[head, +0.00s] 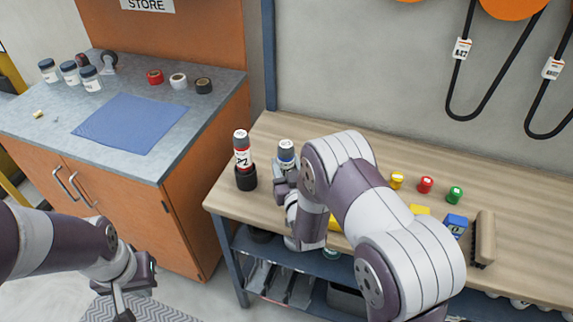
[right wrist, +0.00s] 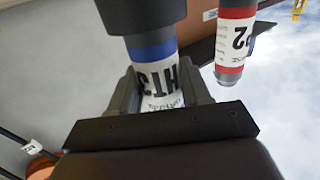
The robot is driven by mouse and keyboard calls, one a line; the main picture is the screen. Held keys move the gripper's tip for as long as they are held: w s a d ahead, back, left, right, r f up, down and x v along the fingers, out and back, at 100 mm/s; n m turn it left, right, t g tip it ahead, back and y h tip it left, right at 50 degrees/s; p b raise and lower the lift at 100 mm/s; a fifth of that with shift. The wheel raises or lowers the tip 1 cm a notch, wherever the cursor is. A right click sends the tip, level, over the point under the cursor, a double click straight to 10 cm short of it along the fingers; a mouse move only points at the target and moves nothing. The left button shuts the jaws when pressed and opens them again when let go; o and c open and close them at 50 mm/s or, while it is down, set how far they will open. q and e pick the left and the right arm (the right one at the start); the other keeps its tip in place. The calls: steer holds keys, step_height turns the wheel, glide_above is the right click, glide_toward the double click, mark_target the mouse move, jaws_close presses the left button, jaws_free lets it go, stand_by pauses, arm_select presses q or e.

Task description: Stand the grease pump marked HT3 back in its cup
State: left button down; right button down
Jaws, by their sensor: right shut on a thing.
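The HT3 grease pump (right wrist: 160,78) has a white label and a blue band. My right gripper (right wrist: 158,92) is shut on it, with one finger on each side of the label. In the head view the pump (head: 286,150) looks about upright near the left end of the bench, its dark cap on top. My right gripper (head: 286,180) is below that, partly hidden by my arm. The pump's lower end and its cup are hidden there. My left gripper (head: 128,292) is low at the left, off the bench; its jaw opening is unclear.
A red-banded pump (head: 242,150) stands in a black cup (head: 246,179) just left of the HT3 pump. Yellow, red and green caps (head: 426,185), a blue box (head: 455,225) and a brush (head: 484,238) lie on the bench (head: 530,235) to the right. A grey counter (head: 50,130) stands at left.

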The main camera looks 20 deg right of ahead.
stand_by(0.4)
steer(key=shift+c, duration=2.2)
jaws_free()
steer(key=shift+f, duration=0.1)
steer(key=shift+s, duration=0.25)
steer(key=s+d+r+g+b, duration=0.1)
steer(key=s+d+g+b, duration=0.1)
steer(key=s+g, duration=1.4)
steer(key=s, duration=0.9)
steer(key=shift+d+g, duration=0.15)
steer(key=shift+g, duration=0.15)
